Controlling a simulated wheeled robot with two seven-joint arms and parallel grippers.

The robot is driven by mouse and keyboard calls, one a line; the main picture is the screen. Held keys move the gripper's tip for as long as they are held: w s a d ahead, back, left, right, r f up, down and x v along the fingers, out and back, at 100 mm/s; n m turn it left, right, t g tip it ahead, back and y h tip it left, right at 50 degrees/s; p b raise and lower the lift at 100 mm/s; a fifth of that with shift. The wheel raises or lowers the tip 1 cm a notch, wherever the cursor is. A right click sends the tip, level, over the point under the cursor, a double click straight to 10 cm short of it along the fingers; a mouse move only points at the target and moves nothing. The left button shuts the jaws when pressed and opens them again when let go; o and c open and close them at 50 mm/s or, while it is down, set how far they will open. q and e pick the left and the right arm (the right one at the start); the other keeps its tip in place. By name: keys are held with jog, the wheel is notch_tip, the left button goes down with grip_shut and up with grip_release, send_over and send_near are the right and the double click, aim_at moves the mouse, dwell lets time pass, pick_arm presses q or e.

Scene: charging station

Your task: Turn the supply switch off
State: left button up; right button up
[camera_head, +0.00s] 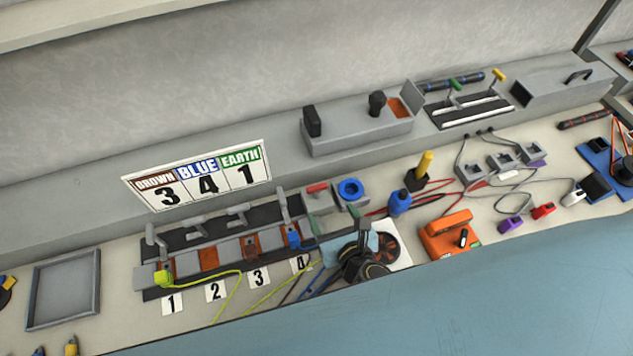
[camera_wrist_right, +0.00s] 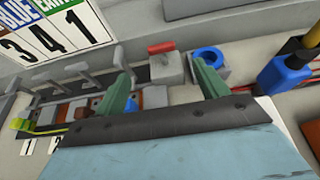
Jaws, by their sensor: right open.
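A small grey box with a red switch (camera_head: 317,188) stands at the right end of the terminal row. It looks like the supply switch; whether it is on or off I cannot tell. The red switch also shows in the right wrist view (camera_wrist_right: 162,47), beyond and between my fingertips. My right gripper (camera_head: 335,216) is open and empty, with its green fingers (camera_wrist_right: 163,80) pointing at the box, seemingly apart from it. My left gripper is not in view.
A blue ring socket (camera_head: 350,189) stands just right of the switch. Terminal levers (camera_head: 238,213) with wires lie left. A blue connector (camera_head: 399,202) and an orange device (camera_head: 449,235) are right. A number sign (camera_head: 200,175) stands behind.

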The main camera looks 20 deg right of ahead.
aim_at(318, 187)
jog(key=b+x, duration=0.1)
jog(key=x, duration=1)
jog(key=shift+w+f+b, duration=0.15)
jog(key=shift+b, duration=0.2)
jog(key=shift+c, duration=0.2)
jog(key=c, duration=0.9)
